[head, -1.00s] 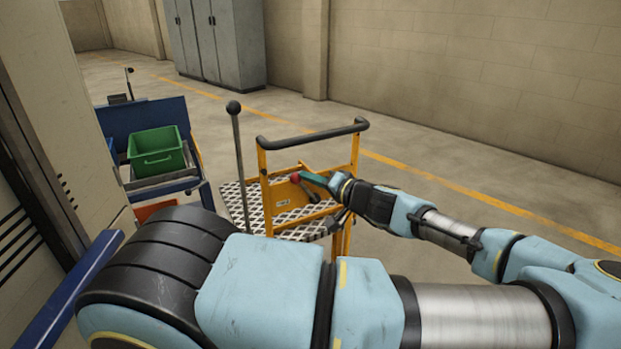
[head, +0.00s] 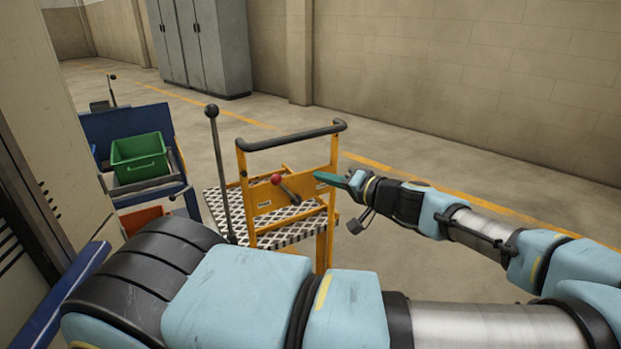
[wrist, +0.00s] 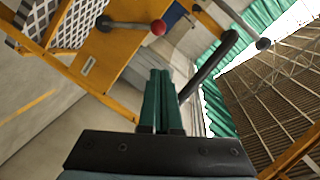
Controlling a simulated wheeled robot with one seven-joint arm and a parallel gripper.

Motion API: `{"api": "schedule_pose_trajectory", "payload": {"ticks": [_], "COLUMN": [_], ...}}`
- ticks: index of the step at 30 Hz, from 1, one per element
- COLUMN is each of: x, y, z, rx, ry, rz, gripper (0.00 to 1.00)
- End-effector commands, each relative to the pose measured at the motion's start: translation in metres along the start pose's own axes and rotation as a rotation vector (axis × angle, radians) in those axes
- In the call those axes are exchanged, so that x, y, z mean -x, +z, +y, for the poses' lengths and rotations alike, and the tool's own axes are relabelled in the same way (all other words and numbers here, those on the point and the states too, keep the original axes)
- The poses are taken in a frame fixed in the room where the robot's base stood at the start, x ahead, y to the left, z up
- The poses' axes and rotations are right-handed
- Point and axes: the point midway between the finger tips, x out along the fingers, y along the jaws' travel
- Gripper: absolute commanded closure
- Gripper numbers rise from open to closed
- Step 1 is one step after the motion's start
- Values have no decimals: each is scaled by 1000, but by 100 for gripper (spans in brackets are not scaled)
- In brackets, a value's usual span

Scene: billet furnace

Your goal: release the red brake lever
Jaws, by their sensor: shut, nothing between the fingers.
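The brake lever is a dark arm with a red ball knob (head: 277,179), mounted on the yellow panel of the cart (head: 262,198). In the head view the knob is at the lever's upper left end. The knob also shows in the wrist view (wrist: 158,27), above my gripper's fingertips and apart from them. My gripper (head: 318,175) has green fingers, which are shut and empty. It is to the right of the knob, near the cart's right upright, and also shows in the wrist view (wrist: 159,72).
The cart has a black push handle (head: 292,136) and a checkered deck. A tall lever with a black ball (head: 212,111) stands at its left. A blue cart with a green bin (head: 140,158) is further left. Grey cabinets (head: 203,45) stand behind; open floor lies right.

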Motion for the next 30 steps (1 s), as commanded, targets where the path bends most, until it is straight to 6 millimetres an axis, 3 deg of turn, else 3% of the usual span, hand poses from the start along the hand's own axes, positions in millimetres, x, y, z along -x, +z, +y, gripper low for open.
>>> {"api": "schedule_pose_trajectory", "payload": {"ticks": [7, 20, 23, 27, 30], "x": [22, 16, -3, -36, -47], "y": [0, 6, 28, 85, 127], "z": [0, -2, -3, -6, -8], "rx": [2, -6, -33, -89, -121], "ry": [0, 3, 22, 95, 179], "rz": [0, -30, -127, -363, -539], "gripper": [100, 100, 100, 100, 100]}}
